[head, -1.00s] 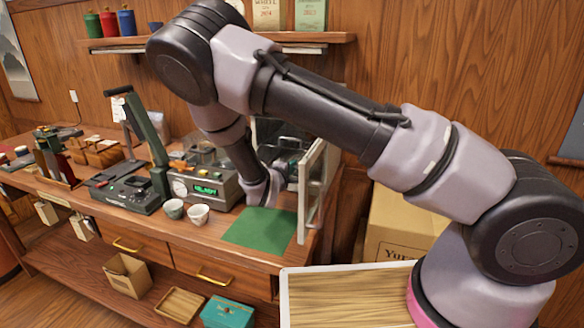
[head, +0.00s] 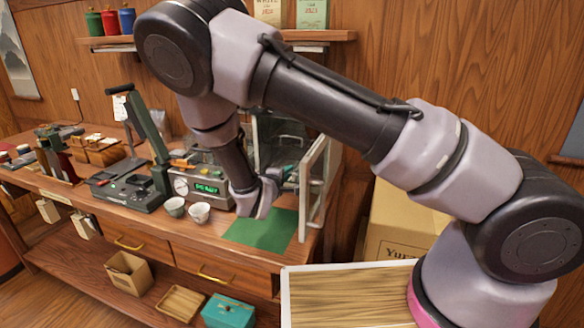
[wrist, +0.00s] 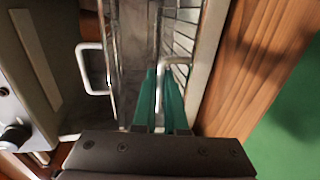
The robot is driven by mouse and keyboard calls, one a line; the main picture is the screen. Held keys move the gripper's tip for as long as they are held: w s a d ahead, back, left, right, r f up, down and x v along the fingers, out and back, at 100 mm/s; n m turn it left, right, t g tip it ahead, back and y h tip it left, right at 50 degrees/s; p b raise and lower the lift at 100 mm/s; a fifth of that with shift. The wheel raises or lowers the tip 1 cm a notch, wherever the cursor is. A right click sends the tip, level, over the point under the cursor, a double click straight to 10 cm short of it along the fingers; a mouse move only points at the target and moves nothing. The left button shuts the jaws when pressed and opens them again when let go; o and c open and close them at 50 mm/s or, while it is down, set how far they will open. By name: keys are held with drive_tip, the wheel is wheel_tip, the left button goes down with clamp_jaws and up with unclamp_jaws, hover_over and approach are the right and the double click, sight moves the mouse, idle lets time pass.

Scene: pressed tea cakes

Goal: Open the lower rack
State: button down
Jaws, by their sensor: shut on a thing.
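The glass-walled cabinet (head: 279,128) stands at the right end of the counter, with its pale-framed glass door (head: 312,185) swung open. My gripper (wrist: 163,78) has teal fingers shut on a thin white handle (wrist: 163,65) in the wrist view. Metal wire bars of a rack (wrist: 183,42) show just beside it. In the head view my wrist hides most of the gripper, and only a teal bit shows in front of the cabinet opening. Whether the held handle is the lower rack's, I cannot tell.
A grey device with a green display (head: 207,188) and two cups (head: 199,212) stand left of my wrist. A green mat (head: 262,230) lies clear before the cabinet. A second white handle (wrist: 90,68) shows left of my fingers.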

drive_tip(key=v, duration=0.3)
drive_tip(key=f+v, duration=0.1)
drive_tip(key=v, duration=0.2)
drive_tip(key=f+v, duration=0.1)
drive_tip(key=v, duration=0.3)
drive_tip(key=shift+s, duration=0.15)
drive_tip(key=c, duration=1.2)
unclamp_jaws()
drive_tip(key=shift+c, duration=0.2)
drive_tip(key=shift+s+a+r, duration=0.1)
drive_tip(key=v, duration=1)
drive_tip(key=shift+s, duration=0.25)
